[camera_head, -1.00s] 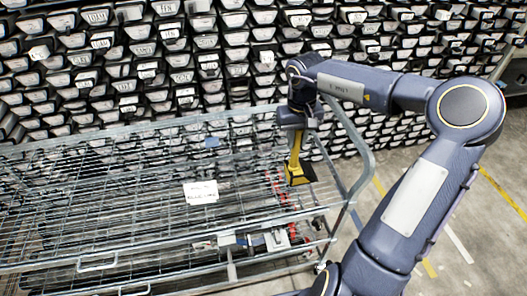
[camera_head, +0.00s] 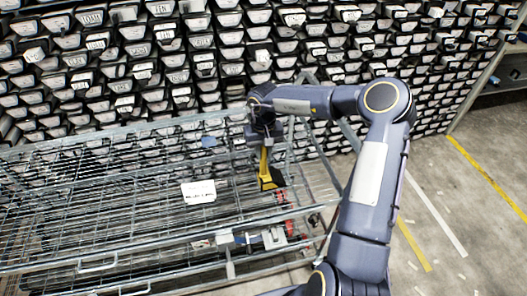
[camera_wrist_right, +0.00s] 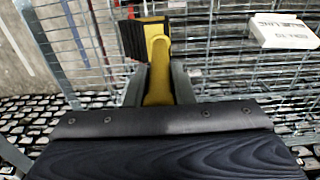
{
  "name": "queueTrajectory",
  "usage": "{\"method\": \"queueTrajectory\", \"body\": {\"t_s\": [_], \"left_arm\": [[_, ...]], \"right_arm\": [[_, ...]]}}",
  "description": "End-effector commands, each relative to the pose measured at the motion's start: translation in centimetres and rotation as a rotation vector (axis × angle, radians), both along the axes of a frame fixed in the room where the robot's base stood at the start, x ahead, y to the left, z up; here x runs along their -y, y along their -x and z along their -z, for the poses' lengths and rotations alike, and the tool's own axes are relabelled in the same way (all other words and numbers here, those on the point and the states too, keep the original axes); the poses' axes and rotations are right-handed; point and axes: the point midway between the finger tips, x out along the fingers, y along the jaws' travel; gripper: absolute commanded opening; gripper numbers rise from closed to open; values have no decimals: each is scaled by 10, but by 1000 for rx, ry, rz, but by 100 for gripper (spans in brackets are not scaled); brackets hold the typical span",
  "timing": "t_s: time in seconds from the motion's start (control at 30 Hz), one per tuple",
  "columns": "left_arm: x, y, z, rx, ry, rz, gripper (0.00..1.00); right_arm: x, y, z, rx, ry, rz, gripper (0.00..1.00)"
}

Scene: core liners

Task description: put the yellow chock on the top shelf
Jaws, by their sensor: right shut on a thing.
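The yellow chock (camera_head: 265,172) has a yellow handle and a dark, ribbed wedge end. My right gripper (camera_head: 262,144) is shut on the handle and holds the chock hanging down. In the right wrist view the chock (camera_wrist_right: 156,45) sticks out from between the fingers of the gripper (camera_wrist_right: 159,90). The top shelf (camera_head: 130,190) of the wire trolley is an open mesh deck. The chock shows in front of the deck's right part; I cannot tell whether it touches the mesh. My left gripper is not in view.
A white labelled box (camera_head: 198,192) lies on the top shelf left of the chock, also in the right wrist view (camera_wrist_right: 283,31). A blue item (camera_head: 209,141) lies near the back rail. Red and grey items (camera_head: 274,236) show lower down. Racks of core liners stand behind. Most of the mesh is clear.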

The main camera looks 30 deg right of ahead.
Motion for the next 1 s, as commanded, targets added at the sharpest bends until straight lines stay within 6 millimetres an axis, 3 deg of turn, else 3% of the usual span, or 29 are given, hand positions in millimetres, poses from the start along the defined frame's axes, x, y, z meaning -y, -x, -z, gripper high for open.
{"method": "queueTrajectory", "body": {"t_s": [0.4, 0.43, 0.57, 0.87, 1.0], "left_arm": [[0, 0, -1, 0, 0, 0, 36], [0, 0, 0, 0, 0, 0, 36], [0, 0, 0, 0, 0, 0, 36], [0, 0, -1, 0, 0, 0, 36], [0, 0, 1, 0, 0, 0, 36]], "right_arm": [[0, 0, 7, 3, 0, 0, 0], [0, 0, 8, 1, -1, 0, 24], [0, 0, 7, 1, -1, 0, 41], [0, 0, 6, 1, -1, 0, 44], [0, -1, -5, 5, 1, 1, 44]]}}
